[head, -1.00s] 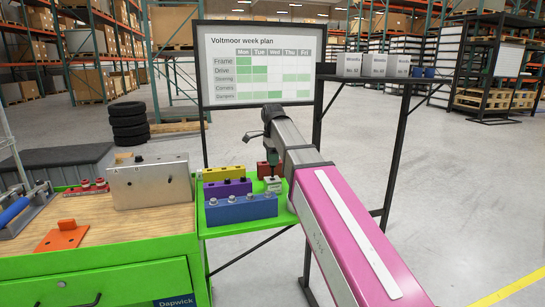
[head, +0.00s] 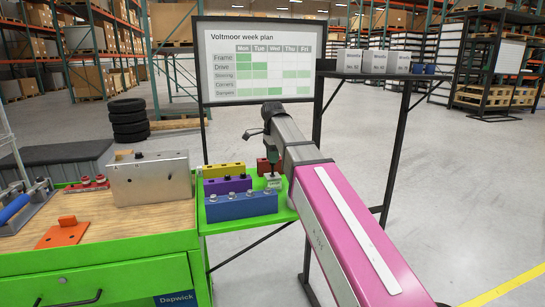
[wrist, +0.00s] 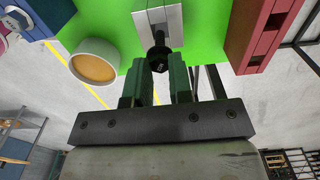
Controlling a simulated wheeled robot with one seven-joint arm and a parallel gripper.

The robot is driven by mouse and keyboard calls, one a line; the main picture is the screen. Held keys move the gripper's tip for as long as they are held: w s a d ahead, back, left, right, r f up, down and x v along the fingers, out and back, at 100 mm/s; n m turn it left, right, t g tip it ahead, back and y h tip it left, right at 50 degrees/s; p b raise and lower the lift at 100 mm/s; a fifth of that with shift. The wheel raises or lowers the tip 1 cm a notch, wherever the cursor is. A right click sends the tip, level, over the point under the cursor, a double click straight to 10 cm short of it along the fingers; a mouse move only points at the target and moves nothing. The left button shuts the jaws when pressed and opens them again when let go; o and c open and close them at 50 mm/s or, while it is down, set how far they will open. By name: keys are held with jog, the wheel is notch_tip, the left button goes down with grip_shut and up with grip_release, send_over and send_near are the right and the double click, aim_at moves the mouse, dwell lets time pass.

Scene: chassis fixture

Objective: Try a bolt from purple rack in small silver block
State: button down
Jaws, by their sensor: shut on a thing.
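My gripper (wrist: 160,72) is shut on a black bolt (wrist: 158,48), with a green finger on each side of its dark head. The bolt points at the small silver block (wrist: 172,18), and its far end overlaps the block. I cannot tell whether it is in a hole or just over it. In the head view the small silver block (head: 272,181) sits on the green shelf, just below my gripper (head: 270,164); the bolt is too small to make out there. The purple rack (head: 228,186) stands left of the block, between the yellow and blue racks.
The blue rack (head: 240,207) holds several bolts in front of the purple one. The yellow rack (head: 223,171) is behind. A red rack (head: 263,167) stands close by the block. A round tan-filled cup (wrist: 95,62) shows in the wrist view. A large silver block (head: 150,181) stands left.

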aim_at(272, 174)
jog(key=shift+f, duration=2.45)
jog(key=c, duration=0.9)
grip_release()
jog(key=shift+c, duration=0.2)
jog(key=shift+r, duration=3.05)
